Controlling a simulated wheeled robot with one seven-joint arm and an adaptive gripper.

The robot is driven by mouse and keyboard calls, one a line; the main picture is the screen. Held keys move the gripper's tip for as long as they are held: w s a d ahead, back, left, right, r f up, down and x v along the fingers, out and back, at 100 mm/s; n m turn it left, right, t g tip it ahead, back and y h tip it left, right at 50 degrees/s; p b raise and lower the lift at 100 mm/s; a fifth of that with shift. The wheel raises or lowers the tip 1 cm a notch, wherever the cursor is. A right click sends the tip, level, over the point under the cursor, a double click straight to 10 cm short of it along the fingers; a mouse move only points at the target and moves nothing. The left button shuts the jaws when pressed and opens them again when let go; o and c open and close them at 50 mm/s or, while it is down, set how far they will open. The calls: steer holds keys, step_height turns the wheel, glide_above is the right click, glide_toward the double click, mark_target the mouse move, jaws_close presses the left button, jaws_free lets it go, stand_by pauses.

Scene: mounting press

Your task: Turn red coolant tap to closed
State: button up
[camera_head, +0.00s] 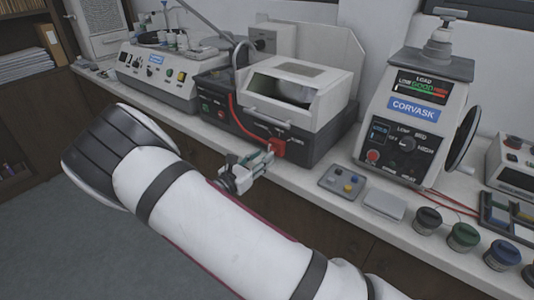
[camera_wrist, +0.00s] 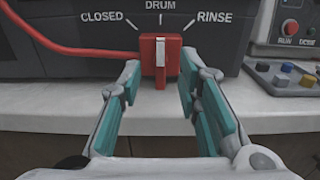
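The red coolant tap (camera_wrist: 160,58) sits on the dark front of a machine in the wrist view. Its pale pointer stands upright, toward the DRUM label, with CLOSED (camera_wrist: 102,16) on the left and RINSE on the right. The tap also shows in the head view (camera_head: 277,147). My gripper (camera_wrist: 158,85) is open, its teal-padded fingers on either side of the tap's lower part, with gaps visible. In the head view my gripper (camera_head: 262,158) is just in front of the tap, and its fingertips are partly unclear there.
A red hose (camera_wrist: 60,45) runs to the tap from the left. The CORVASK press (camera_head: 413,110) stands farther right. The bench edge (camera_wrist: 60,112) runs below the tap.

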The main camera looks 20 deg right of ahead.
steer(key=shift+x, duration=1.65)
jaws_close()
steer(key=n, duration=0.4)
steer(key=shift+a+n, duration=0.1)
steer(key=shift+n, duration=0.2)
steer(key=shift+w+a+f+n, duration=0.1)
steer(key=shift+w+n, duration=0.05)
steer(key=shift+n, duration=1.85)
